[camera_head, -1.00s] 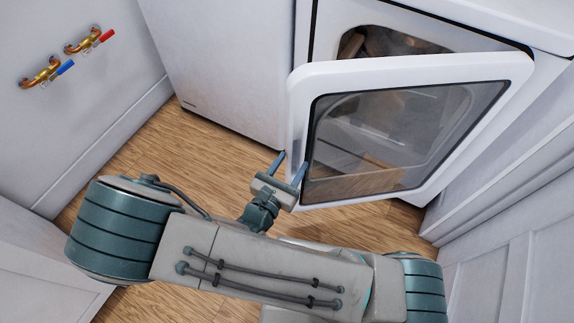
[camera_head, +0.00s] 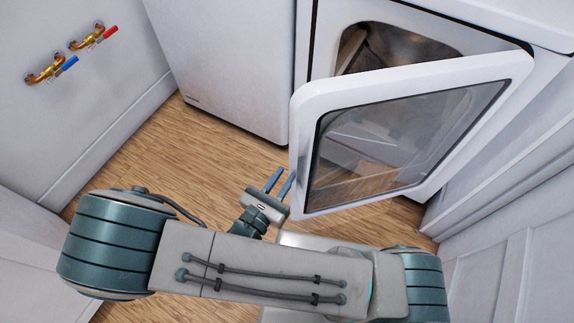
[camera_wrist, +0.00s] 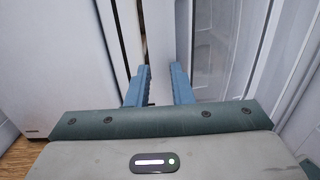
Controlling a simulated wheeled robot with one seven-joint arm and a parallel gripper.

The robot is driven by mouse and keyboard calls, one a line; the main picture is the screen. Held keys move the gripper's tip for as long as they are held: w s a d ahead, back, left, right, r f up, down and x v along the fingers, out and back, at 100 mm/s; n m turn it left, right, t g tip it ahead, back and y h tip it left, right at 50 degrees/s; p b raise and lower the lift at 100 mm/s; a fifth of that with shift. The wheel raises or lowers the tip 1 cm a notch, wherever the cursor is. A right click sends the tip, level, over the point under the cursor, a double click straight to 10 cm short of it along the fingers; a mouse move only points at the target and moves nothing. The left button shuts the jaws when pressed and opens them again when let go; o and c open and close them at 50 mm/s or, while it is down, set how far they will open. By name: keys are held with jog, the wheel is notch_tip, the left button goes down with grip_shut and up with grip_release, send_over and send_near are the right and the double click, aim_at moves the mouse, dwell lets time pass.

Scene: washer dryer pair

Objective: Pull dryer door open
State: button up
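The dryer door (camera_head: 303,130) is a white frame with a dark glass window, and it stands partly open, swung out from the dryer (camera_head: 455,30). Its hinge side is at the right and its free edge at the left. The dark drum opening (camera_head: 395,48) shows behind its top edge. My gripper (camera_head: 281,175) is just left of the free edge, with its two blue fingers apart and nothing seen held.
A white washer-like cabinet (camera_head: 225,60) stands left of the dryer. Brass taps with red and blue handles (camera_head: 75,52) are on the left wall. A panelled white wall (camera_head: 510,210) is close on the right. Wooden floor (camera_head: 170,150) is free at the left.

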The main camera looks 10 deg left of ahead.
jog(key=a+v, duration=0.1)
jog(key=v, duration=0.7)
jog(key=shift+f+y, duration=0.25)
jog(key=shift+y, duration=0.15)
jog(key=shift+a, duration=0.1)
